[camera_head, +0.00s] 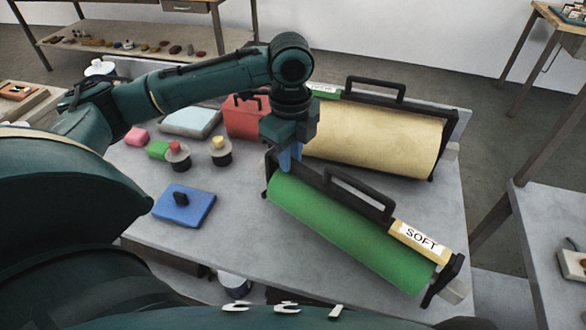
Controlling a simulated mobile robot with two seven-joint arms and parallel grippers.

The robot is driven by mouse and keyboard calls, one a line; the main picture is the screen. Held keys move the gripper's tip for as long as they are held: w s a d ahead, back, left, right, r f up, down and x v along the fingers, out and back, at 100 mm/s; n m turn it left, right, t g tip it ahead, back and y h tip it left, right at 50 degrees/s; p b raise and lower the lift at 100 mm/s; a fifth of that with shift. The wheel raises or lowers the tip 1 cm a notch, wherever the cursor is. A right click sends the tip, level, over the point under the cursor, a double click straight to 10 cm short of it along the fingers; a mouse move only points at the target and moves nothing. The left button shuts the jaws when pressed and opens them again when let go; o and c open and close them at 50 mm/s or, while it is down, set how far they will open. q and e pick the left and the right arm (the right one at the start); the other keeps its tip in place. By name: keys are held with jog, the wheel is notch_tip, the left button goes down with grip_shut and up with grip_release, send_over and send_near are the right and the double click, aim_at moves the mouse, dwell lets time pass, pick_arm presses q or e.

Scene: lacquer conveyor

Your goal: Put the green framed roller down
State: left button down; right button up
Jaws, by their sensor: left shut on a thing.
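The green framed roller (345,232) lies at a slant over the front right of the grey table, in a black frame with a handle and a yellow label reading SOFT. My left gripper (288,155) is at the far left end of this roller, pointing down. It is shut on the roller's frame near that end; my gripper hides the exact grip. I cannot tell whether the roller rests fully on the table. My right gripper is not in view.
A cream framed roller (375,138) lies just behind the green one. A red box (243,118), a blue block (185,206), two small jars and pink and green blocks stand to the left. The grey table (250,245) is bare in front of the blue block.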

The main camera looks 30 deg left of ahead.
pick_arm(q)
jog(key=shift+f, duration=1.9)
jog(key=c, duration=1.3)
grip_release()
jog(key=shift+f, duration=0.1)
notch_tip(320, 180, up, 12)
